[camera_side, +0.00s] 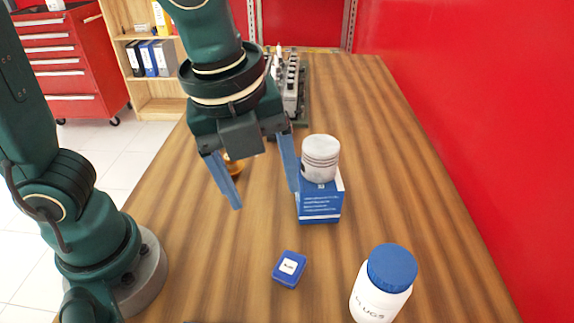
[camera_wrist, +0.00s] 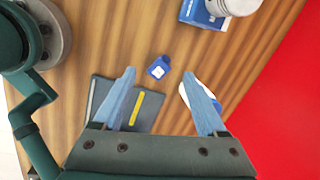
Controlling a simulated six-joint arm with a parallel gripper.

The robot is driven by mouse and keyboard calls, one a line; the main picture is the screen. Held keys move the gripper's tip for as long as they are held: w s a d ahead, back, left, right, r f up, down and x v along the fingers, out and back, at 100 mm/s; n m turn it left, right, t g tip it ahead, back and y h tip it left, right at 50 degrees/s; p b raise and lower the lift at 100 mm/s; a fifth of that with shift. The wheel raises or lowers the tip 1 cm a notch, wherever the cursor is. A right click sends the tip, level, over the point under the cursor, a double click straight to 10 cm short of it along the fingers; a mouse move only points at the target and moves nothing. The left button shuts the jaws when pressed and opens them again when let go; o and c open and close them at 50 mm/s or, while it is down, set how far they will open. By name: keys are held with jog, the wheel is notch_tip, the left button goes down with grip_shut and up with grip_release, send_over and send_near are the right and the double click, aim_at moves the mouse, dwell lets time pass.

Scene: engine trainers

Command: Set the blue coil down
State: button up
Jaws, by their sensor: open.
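The blue coil (camera_side: 289,269), a small blue block with a white label, rests on the wooden table (camera_side: 400,170) near the front middle in the side view. It also shows in the wrist view (camera_wrist: 158,67), roughly between and just beyond the fingertips. My gripper (camera_side: 265,198) is open and empty, with its two blue fingers spread. It hangs above the table, clear of the coil. In the wrist view, my gripper (camera_wrist: 160,76) has nothing between its fingers that it touches.
A grey piston (camera_side: 320,158) stands on a blue box (camera_side: 320,207) close to the right finger. A white bottle with a blue cap (camera_side: 380,290) stands right of the coil. A dark flat pad (camera_wrist: 104,90) with a yellow strip lies nearby. An engine (camera_side: 292,85) stands behind.

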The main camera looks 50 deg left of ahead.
jog(key=s+a+n+t, duration=0.1)
jog(key=a+n, duration=0.4)
jog(key=n, duration=0.6)
jog(key=s+a+n+t, duration=0.2)
jog(key=a+n, duration=0.2)
jog(key=n, duration=0.8)
jog(key=shift+s+a+f+n, duration=0.15)
jog(key=shift+a+f+n, duration=0.15)
jog(key=shift+a, duration=0.1)
